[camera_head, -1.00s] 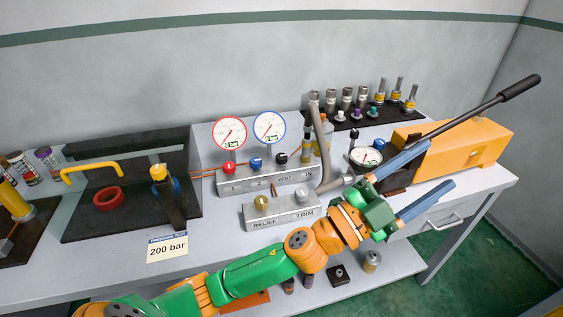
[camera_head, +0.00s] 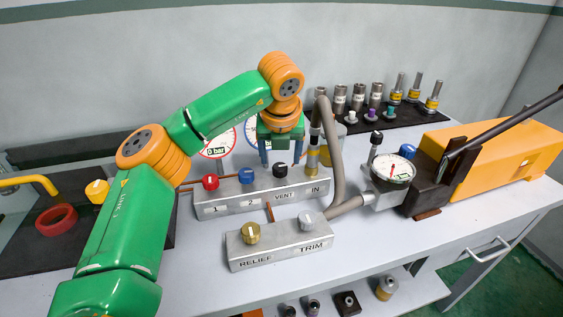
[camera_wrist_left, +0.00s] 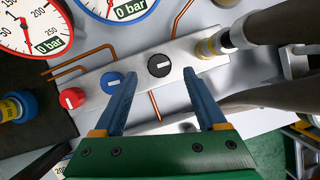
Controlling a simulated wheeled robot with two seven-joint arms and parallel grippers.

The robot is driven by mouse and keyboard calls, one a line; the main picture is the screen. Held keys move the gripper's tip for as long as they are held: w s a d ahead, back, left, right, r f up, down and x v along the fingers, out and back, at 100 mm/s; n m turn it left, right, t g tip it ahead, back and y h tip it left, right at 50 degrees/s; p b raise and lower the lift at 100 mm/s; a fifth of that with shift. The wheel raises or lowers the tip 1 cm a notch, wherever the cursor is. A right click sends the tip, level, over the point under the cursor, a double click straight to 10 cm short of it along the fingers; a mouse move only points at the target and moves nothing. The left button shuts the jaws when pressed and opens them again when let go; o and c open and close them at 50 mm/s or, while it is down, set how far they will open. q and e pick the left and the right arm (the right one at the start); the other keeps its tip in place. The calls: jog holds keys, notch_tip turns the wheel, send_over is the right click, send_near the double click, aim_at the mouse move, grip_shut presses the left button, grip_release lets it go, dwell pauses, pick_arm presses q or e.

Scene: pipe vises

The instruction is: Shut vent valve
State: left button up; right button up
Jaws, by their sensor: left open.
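The vent valve is a black knob (camera_head: 281,170) above the VENT label on the upper silver valve block (camera_head: 232,204). In the left wrist view the black knob (camera_wrist_left: 160,65) shows a white line lying nearly across the picture. My left gripper (camera_head: 281,157) is open and points down just above and behind this knob in the head view. In the left wrist view the gripper's blue fingertips (camera_wrist_left: 160,76) stand apart either side of the knob, with nothing held. Any contact with the knob cannot be told. My right gripper is out of view.
Red (camera_head: 210,182) and blue (camera_head: 247,176) knobs sit left of it. The IN fitting (camera_head: 312,163) and grey hose (camera_head: 334,150) stand close on the right. A lower block (camera_head: 278,246) carries RELIEF and TRIM knobs. Gauges (camera_wrist_left: 30,27) stand behind.

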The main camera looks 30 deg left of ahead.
aim_at(280, 167)
pick_arm(q)
jog(key=x, duration=0.3)
jog(key=shift+a+f, duration=0.15)
jog(key=shift+f, duration=0.15)
jog(key=shift+w+a+f, duration=0.1)
jog(key=shift+w+f, duration=0.1)
jog(key=shift+s+r, duration=0.2)
jog(key=c, duration=0.5)
grip_shut()
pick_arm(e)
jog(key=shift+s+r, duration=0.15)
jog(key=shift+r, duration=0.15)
